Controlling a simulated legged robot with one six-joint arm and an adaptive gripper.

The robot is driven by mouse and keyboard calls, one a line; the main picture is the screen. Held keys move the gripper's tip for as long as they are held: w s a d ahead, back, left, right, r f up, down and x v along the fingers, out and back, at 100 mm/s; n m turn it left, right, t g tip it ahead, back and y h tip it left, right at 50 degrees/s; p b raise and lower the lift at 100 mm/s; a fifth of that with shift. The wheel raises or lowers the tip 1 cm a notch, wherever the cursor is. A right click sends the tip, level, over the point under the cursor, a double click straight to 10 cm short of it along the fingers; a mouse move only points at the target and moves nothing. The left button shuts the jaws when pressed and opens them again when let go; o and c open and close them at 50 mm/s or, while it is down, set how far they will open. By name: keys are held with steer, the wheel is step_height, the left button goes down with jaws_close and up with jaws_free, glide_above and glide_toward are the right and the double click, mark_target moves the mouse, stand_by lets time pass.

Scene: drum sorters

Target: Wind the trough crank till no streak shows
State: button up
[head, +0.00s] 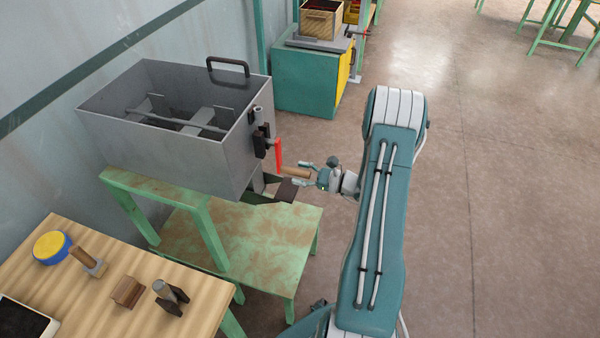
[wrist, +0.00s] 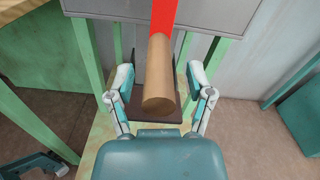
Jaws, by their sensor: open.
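The grey metal trough (head: 170,150) stands on a green stand against the wall, with paddles on a shaft inside. Its crank has a red arm (head: 278,153) on the right end and a wooden handle (head: 296,172) pointing toward my gripper (head: 308,174). In the wrist view the handle (wrist: 159,88) lies between the two open fingers of my gripper (wrist: 158,85), with gaps on both sides. The red arm (wrist: 163,15) rises from the handle's far end. I see no clear streak in the trough; its floor is partly hidden by walls and paddles.
A wooden bench (head: 60,295) at the lower left holds a yellow-topped round tin (head: 52,247), a brush-like tool (head: 88,262) and small blocks. A teal cabinet (head: 300,85) stands behind, bearing a wooden crate (head: 321,20). The floor (head: 500,200) at right is clear.

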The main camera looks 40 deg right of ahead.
steer(key=shift+w, duration=0.15)
jaws_close()
